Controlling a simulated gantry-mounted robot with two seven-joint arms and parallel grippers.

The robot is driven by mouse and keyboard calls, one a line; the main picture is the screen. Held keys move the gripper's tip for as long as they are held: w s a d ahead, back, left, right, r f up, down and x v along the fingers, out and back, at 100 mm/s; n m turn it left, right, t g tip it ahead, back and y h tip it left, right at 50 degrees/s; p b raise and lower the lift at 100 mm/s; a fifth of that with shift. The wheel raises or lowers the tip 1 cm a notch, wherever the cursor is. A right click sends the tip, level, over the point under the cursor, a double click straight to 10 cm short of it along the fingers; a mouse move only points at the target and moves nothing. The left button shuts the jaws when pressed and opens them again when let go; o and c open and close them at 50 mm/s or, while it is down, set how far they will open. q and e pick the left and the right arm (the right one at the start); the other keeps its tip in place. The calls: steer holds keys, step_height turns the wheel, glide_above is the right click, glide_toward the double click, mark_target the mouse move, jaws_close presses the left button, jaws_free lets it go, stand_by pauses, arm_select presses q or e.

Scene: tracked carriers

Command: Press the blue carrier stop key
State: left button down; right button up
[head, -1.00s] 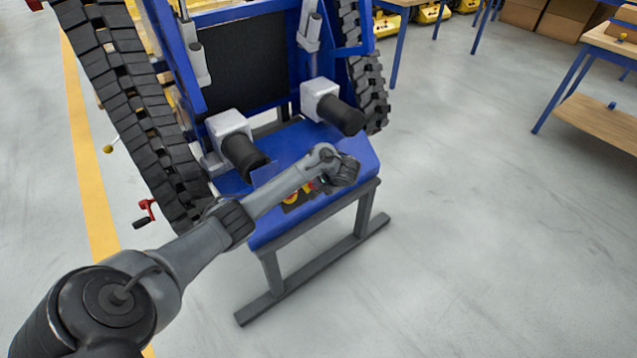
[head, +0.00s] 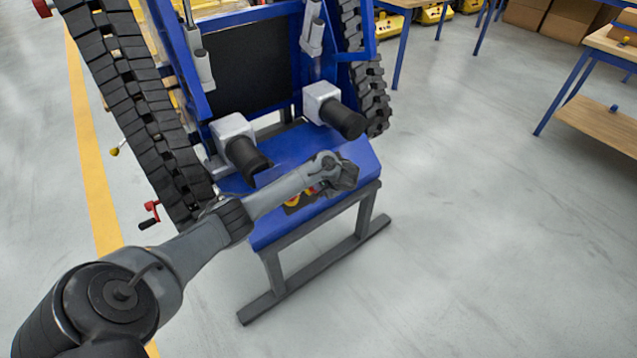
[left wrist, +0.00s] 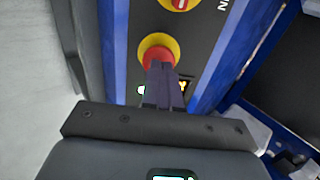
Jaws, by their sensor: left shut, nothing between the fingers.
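The blue tracked carrier (head: 362,152) stands ahead of me, with a dark control panel on its near blue ledge. The stop key (left wrist: 157,52) is a red round button on a yellow ring, seen in the left wrist view. My left gripper (head: 345,174) reaches over the panel from the left, shut and empty. In the left wrist view its closed fingertips (left wrist: 162,72) overlap the lower part of the red button. I cannot tell whether they touch it. The gripper hides part of the panel in the head view. My right gripper is out of view.
A red-and-yellow rotary switch (left wrist: 180,3) sits beyond the key on the panel. Small lit indicators (left wrist: 184,85) show beside the fingers. Two black cylinders (head: 343,118) on white blocks stand behind the panel. A black track (head: 150,130) runs at left.

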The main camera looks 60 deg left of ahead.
arm_select(q)
steer(key=p+v, duration=0.8)
steer(key=v, duration=0.4)
steer(key=shift+d+r, duration=0.25)
steer(key=shift+r, duration=0.05)
steer(key=shift+f, duration=0.1)
